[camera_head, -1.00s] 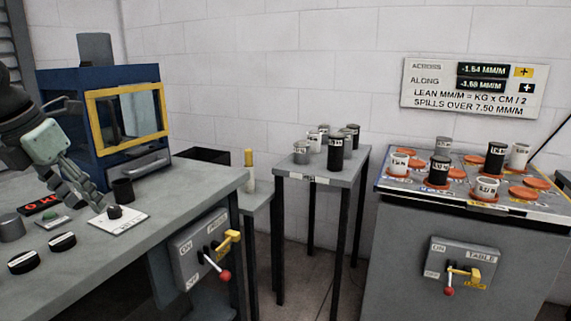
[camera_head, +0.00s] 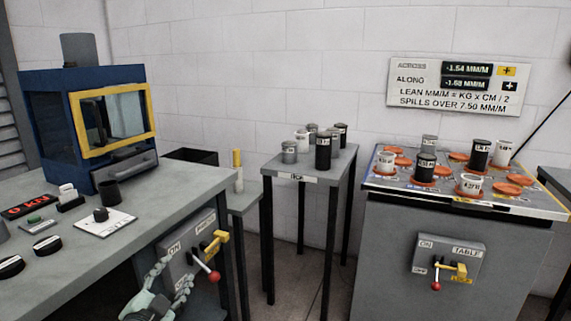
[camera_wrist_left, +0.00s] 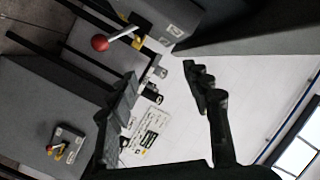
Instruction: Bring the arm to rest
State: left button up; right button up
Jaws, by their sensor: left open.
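My left gripper (camera_head: 166,282) is low in the head view, in front of the bench's front side. It is beside the grey switch box (camera_head: 190,262), which has a red-knobbed lever (camera_head: 214,276) and a yellow catch. Its fingers are apart with nothing between them. In the left wrist view the open left gripper (camera_wrist_left: 160,72) shows its two dark fingers apart, with a wall sign and small cylinders visible beyond the gap. The lever's red knob (camera_wrist_left: 100,43) shows at the upper left there. My right gripper is in neither view.
The bench (camera_head: 130,222) carries a blue cabinet with a yellow-framed window (camera_head: 112,118), a dark cup and knobs. A small stand (camera_head: 345,165) holds several cylinders. The table (camera_head: 400,186) at right bears cylinders and orange discs, with a switch box (camera_head: 447,260) below.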

pick_arm(q)
jog(key=s+a+f+n+g+y, duration=0.2)
jog(key=s+f+n+g, duration=0.15)
jog(key=s+f, duration=0.6)
jog(key=s+a+f+n+g+y, duration=0.15)
jog(key=s+f+n+g, duration=0.35)
jog(key=f, duration=0.7)
jog(key=s+d+f+g, duration=0.1)
jog(key=s+f+g, duration=0.1)
jog(key=s+f, duration=0.3)
jog(key=s+d+f+g+h, duration=0.1)
jog(key=s+f+g, duration=0.2)
jog(key=s, duration=1)
notch_tip(320, 180, down, 3)
jog(key=shift+s+r, duration=0.2)
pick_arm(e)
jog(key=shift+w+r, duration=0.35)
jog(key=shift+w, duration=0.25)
pick_arm(q)
jog(key=shift+d+g+h, duration=0.1)
jog(key=shift+g+h, duration=0.15)
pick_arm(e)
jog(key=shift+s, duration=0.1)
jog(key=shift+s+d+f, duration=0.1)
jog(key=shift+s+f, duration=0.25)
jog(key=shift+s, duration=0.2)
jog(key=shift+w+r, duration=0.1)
